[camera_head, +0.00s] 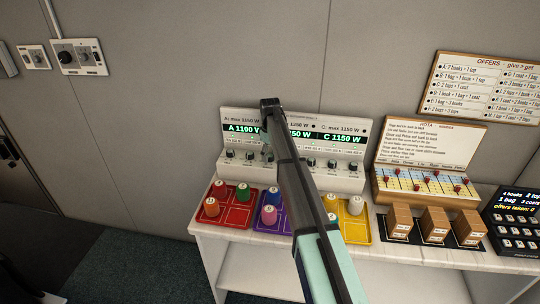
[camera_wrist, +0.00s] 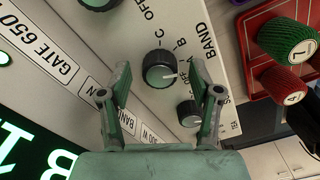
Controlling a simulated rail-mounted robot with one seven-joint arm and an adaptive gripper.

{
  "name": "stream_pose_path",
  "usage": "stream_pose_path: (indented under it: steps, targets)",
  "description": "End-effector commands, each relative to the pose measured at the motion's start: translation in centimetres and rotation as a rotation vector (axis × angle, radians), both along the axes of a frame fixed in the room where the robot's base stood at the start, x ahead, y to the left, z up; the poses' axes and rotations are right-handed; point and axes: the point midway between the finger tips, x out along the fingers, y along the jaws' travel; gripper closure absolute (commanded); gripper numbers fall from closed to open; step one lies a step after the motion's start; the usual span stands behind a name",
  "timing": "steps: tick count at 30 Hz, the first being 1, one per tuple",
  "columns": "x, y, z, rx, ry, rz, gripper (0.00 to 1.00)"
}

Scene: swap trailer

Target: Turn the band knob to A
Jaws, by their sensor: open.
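The band knob (camera_wrist: 159,70) is a round black dial with a white pointer line. It sits on a cream panel (camera_wrist: 120,40) in the wrist view, beside printed letters and the words OFF and BAND. Its pointer points to the right in the picture; I cannot tell surely which letter it meets. My gripper (camera_wrist: 160,72) is open, with one finger on each side of this knob; contact is not visible. In the head view my arm crosses the console (camera_head: 235,174) and hides part of its knob row. The fingers are hidden there.
A smaller knob (camera_wrist: 190,113) lies close to the right finger. The red tray (camera_head: 215,221), purple tray (camera_head: 262,224) and yellow tray (camera_head: 358,238) hold coloured pegs in front of the console. A rota board (camera_head: 425,145) and brown boxes (camera_head: 435,224) stand to the right.

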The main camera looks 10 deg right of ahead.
Motion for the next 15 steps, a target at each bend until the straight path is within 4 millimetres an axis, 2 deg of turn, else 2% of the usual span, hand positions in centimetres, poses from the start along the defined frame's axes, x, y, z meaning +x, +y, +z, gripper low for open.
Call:
stream_pose_path:
  steps: [5, 15]
  targets:
    - [0.1, 0.0, 2.0, 0.0, -0.001, 0.0, 0.36]
    - [0.1, 0.0, 8.5, 0.0, -0.001, 0.0, 0.36]
